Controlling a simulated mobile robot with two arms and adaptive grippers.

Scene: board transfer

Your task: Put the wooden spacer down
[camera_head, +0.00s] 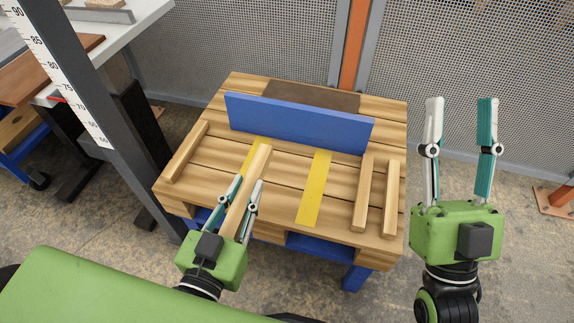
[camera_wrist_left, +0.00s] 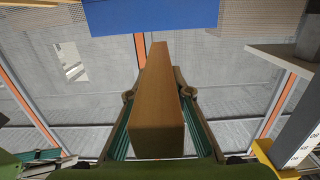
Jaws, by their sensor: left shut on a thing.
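My left gripper (camera_head: 244,183) is shut on a wooden spacer (camera_head: 257,165), a long pale bar that points away from me over the front left of the pallet-like table. The far end of the bar overlaps the left yellow strip (camera_head: 247,160) in the head view. I cannot tell whether the bar touches the tabletop. In the left wrist view the spacer (camera_wrist_left: 158,95) lies between both fingers (camera_wrist_left: 158,108). My right gripper (camera_head: 460,103) is open and empty, right of the table.
A blue board (camera_head: 298,122) stands on edge across the table (camera_head: 335,215), before a brown block (camera_head: 312,96). One spacer (camera_head: 187,152) lies at the left; two more, an inner one (camera_head: 363,193) and an outer one (camera_head: 390,198), lie at the right. The right yellow strip (camera_head: 314,190) is bare.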

